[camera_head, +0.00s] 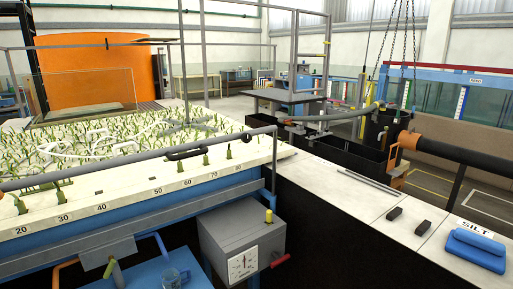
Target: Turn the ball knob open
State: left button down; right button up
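I cannot tell for certain which part is the ball knob. Neither of my grippers shows in the head view, and nothing is seen touching these parts.
A pale, numbered table edge (130,196) with green plants on top spans the left, with a grey rail (130,160) along it. At right, a white-topped counter (375,215) holds black blocks and a blue pad (475,248).

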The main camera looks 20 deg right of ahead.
aim_at(246, 137)
jog(key=z, duration=0.45)
jog(key=i, duration=1.1)
jog(key=u, duration=0.75)
